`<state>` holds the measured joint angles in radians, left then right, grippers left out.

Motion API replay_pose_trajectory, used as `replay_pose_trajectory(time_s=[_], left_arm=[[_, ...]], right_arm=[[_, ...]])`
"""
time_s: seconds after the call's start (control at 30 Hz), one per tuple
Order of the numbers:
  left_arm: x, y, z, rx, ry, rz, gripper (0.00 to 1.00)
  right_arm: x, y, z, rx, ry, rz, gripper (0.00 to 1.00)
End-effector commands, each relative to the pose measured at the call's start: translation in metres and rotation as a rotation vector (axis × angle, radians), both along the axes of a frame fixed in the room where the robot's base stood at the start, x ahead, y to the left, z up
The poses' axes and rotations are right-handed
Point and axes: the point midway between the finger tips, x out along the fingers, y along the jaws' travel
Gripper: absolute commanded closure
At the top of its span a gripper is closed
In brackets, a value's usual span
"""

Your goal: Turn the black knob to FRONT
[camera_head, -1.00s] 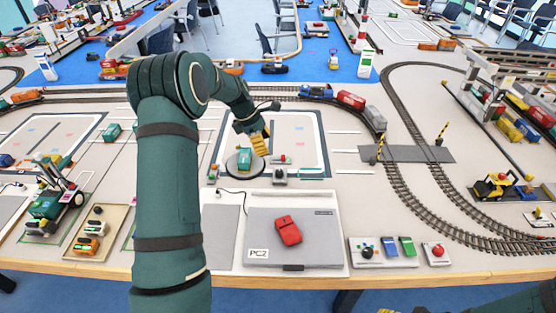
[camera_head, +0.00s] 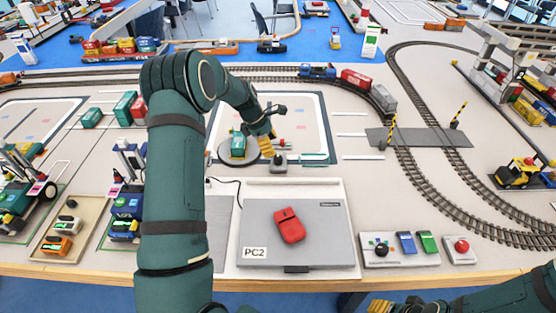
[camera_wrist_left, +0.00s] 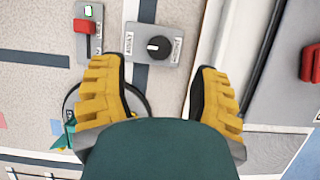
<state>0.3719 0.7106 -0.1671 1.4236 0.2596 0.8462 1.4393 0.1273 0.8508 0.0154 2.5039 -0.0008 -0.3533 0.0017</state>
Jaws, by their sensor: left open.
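The black knob (camera_wrist_left: 158,47) sits on a small grey plate (camera_wrist_left: 135,58) with a label on each side; the lettering is too small to read surely. Its white mark points left in the left wrist view. In the head view the knob's small grey box (camera_head: 279,167) stands right of the round turntable (camera_head: 226,158). My left gripper (camera_head: 267,147) is just left of and above that box. In the left wrist view its yellow fingers (camera_wrist_left: 160,92) are open and empty, with the knob beyond the gap between them. My right gripper (camera_head: 379,306) barely shows at the bottom edge.
A red slider (camera_wrist_left: 84,27) is beside the knob plate. A grey PC2 case (camera_head: 260,225) with a red object (camera_head: 289,225) on it lies nearer me. A panel (camera_head: 400,262) with another dark knob and a red-button box (camera_head: 461,250) are to the right.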

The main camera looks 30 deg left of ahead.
Motion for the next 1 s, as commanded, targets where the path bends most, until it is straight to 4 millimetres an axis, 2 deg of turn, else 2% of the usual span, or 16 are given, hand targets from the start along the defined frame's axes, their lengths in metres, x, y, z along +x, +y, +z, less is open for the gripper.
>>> replay_pose_trajectory(time_s=[0.03,0.1,0.33,0.5,0.8,0.87,0.9,1.0], left_arm=[[0.002,-0.004,-0.013,-0.001,0.002,-0.001,0.38],[0.004,-0.008,-0.024,-0.001,0.002,-0.001,0.38],[0.011,-0.018,-0.053,-0.001,0.002,0.000,0.38],[0.013,-0.021,-0.061,0.000,0.000,0.001,0.38],[0.013,-0.022,-0.061,0.000,0.000,0.001,0.36],[0.013,-0.022,-0.061,0.000,0.000,0.001,0.57],[0.013,-0.022,-0.061,0.000,0.000,0.001,0.71],[0.013,-0.022,-0.061,0.000,0.000,0.000,1.00]], right_arm=[[0.001,0.000,-0.004,0.000,-0.001,0.000,0.53],[0.001,0.000,-0.007,0.000,-0.003,-0.001,0.53],[0.003,0.000,-0.013,-0.001,-0.006,-0.001,0.53],[0.003,0.000,-0.015,-0.001,-0.008,-0.002,0.53],[0.003,0.000,-0.015,-0.001,-0.008,-0.002,0.53],[0.003,0.000,-0.015,-0.001,-0.008,-0.002,0.53],[0.003,0.000,-0.015,-0.001,-0.008,-0.002,0.53],[0.003,0.000,-0.015,-0.001,-0.008,-0.002,0.53]])
